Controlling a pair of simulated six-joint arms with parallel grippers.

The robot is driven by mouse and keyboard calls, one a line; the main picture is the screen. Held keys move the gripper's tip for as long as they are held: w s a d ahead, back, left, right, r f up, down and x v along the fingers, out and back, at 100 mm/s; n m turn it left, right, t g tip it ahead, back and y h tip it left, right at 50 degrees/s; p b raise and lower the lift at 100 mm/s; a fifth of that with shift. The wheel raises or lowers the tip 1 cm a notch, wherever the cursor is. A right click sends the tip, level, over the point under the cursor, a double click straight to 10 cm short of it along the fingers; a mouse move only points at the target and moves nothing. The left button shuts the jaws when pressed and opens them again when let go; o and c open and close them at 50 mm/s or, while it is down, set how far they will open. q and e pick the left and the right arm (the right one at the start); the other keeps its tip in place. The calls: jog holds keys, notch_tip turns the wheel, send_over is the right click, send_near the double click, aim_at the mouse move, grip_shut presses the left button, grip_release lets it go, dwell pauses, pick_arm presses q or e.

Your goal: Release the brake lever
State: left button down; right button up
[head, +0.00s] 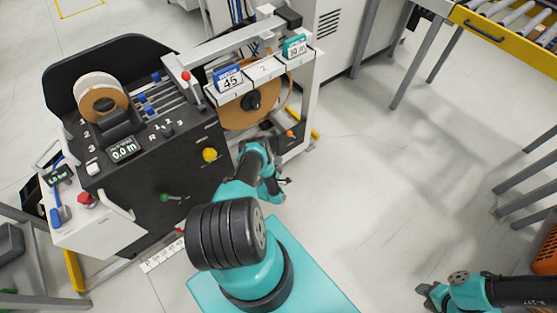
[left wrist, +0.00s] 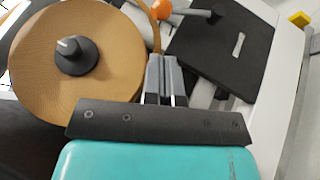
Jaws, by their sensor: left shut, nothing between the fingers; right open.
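The brake lever is a dark rod with an orange ball knob (left wrist: 162,9), at the top of the left wrist view. In the head view the orange knob (head: 290,134) shows small below the tape roll. My left gripper (left wrist: 163,62) is shut and empty, its fingertips a little below the knob in the picture; a gap shows between them. My right gripper (head: 430,296) is open and empty over the floor at the lower right.
A brown tape roll (left wrist: 75,60) on a dark hub is close left of my left fingers. The black plate (left wrist: 222,50) is close on the right. The control panel (head: 150,150) stands to the left, a yellow-edged roller conveyor (head: 510,38) at the upper right. Open floor lies between.

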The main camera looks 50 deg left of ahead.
pick_arm(q)
jog(key=x, duration=1.1)
jog(key=shift+w, duration=0.25)
jog(key=shift+w+a+r, duration=0.1)
jog(key=shift+r, duration=0.15)
